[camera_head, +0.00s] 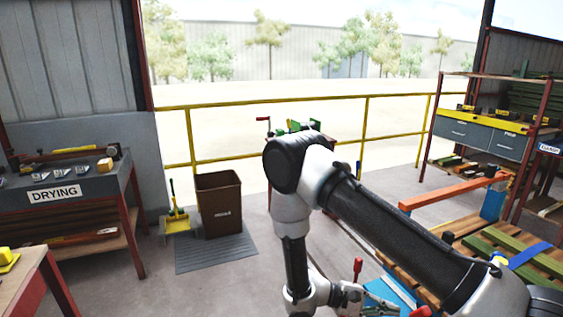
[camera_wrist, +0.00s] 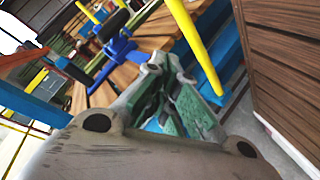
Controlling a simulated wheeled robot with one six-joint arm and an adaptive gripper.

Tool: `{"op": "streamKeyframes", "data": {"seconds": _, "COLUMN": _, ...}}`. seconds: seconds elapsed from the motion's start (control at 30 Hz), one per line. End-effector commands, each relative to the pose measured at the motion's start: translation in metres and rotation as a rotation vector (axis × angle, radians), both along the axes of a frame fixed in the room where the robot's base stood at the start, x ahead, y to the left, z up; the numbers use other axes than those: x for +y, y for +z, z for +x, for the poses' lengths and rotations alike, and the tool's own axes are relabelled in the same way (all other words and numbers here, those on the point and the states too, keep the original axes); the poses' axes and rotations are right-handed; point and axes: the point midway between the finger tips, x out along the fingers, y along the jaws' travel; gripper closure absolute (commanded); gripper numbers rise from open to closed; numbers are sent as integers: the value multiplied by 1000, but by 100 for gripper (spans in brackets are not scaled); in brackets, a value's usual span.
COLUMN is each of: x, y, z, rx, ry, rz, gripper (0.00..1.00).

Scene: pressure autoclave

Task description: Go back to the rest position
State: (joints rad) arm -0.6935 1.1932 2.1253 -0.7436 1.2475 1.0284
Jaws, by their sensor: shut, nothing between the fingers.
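My gripper shows at the bottom of the head view (camera_head: 376,304), partly cut off by the lower edge. In the wrist view my gripper (camera_wrist: 180,88) has its green-padded fingers close together, with nothing visible between them. It hangs low, with my arm reaching from the lower right, up to an elbow in the middle and down again. A blue surface lies close by the gripper, and its full shape is hidden.
A drying table (camera_head: 88,183) stands at the left, beside a brown bin (camera_head: 219,205) and a grey floor mat (camera_head: 215,254). A yellow railing (camera_head: 230,104) runs behind. Wooden slats with green straps (camera_head: 512,250) lie at the right, before a shelf rack (camera_head: 480,135).

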Motion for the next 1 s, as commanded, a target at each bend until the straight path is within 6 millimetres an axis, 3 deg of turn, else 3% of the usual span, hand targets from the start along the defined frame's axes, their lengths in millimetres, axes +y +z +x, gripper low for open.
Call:
{"op": "streamKeyframes", "data": {"seconds": 0.23, "x": 3, "y": 70, "z": -16, "rx": 162, "ry": -163, "rz": 288, "gripper": 100}}
{"op": "streamKeyframes", "data": {"seconds": 0.47, "x": 1, "y": 148, "z": -33, "rx": 167, "ry": -250, "rz": 660, "gripper": 100}}
{"op": "streamKeyframes", "data": {"seconds": 0.77, "x": -11, "y": 238, "z": -57, "rx": -51, "ry": -247, "rz": 1073, "gripper": 100}}
{"op": "streamKeyframes", "data": {"seconds": 1.0, "x": -29, "y": 302, "z": -84, "rx": -379, "ry": -236, "rz": 1285, "gripper": 100}}
